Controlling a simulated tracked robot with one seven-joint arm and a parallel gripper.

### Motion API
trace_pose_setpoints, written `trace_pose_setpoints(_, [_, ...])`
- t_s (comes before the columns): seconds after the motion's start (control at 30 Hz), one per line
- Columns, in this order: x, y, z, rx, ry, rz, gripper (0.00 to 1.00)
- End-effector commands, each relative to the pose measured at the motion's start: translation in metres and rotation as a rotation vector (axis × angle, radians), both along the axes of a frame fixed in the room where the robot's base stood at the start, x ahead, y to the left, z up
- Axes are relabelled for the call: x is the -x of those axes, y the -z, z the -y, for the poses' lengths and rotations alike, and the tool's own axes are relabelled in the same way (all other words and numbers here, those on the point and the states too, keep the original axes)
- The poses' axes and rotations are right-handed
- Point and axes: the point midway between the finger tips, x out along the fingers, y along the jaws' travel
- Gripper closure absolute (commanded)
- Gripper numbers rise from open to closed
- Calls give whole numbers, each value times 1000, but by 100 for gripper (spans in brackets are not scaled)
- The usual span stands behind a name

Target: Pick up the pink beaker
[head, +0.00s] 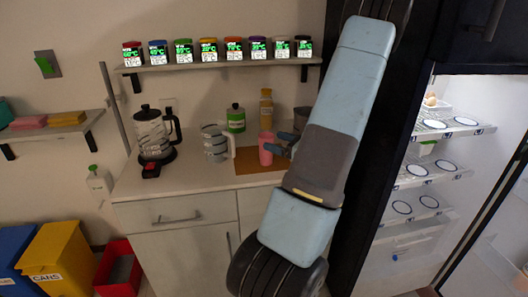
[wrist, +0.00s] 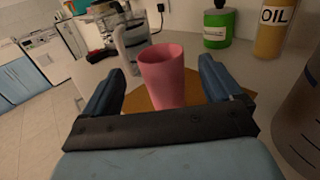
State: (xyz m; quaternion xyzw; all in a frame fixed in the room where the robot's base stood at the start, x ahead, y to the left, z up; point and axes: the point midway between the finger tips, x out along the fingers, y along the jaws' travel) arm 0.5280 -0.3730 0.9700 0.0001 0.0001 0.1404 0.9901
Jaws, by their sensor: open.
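The pink beaker (head: 265,148) stands upright on the brown board (head: 248,166) on the counter in the head view. In the wrist view the pink beaker (wrist: 163,75) stands ahead, between the two blue fingers of my gripper (wrist: 160,85). The fingers are open with a gap on either side of the beaker. The beaker's lower part is hidden behind the gripper's dark front bar. In the head view my gripper (head: 280,143) is right of the beaker, partly hidden by my arm.
A striped jug (head: 215,143) stands left of the beaker, with a kettle (head: 152,132) farther left. A green bottle (head: 236,119) and an oil bottle (head: 266,106) stand behind. A shelf with several spice dispensers (head: 208,50) hangs above. An open fridge (head: 430,180) is at right.

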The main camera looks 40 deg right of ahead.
Motion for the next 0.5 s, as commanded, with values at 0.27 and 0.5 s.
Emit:
trace_pose_setpoints(0.27, [-27,4,-7,-1,-4,1,8])
trace_pose_setpoints(0.5, [-50,5,-13,-1,-2,0,8])
